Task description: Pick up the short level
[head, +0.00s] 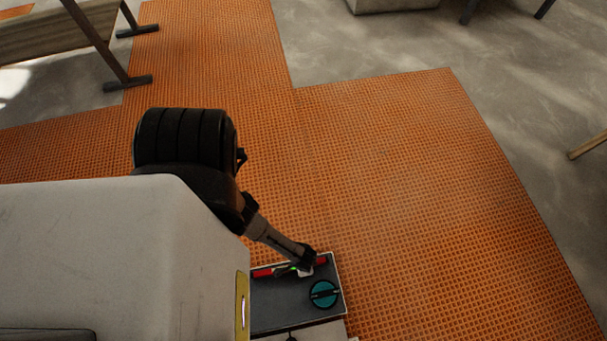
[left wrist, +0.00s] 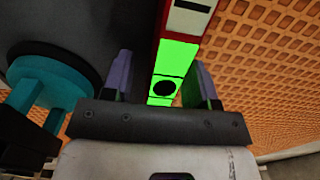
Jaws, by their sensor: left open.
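The short level (head: 264,273) is red with a bright green vial section and lies on a dark tray (head: 270,318) at the bottom of the head view. In the left wrist view the level (left wrist: 178,58) runs up from between the fingers, its green part nearest them. My left gripper (head: 304,268) is over the level in the head view. In the left wrist view the left gripper (left wrist: 162,85) is open, with one finger on each side of the green part. Whether the fingers touch it is unclear. My right gripper is out of view.
A teal round-handled tool (head: 323,294) sits on the tray close beside the level, and it shows at the left of the wrist view (left wrist: 50,80). A yellow strip (head: 242,305) stands at the tray's left. Orange textured matting (head: 420,180) surrounds the tray and is clear to the right.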

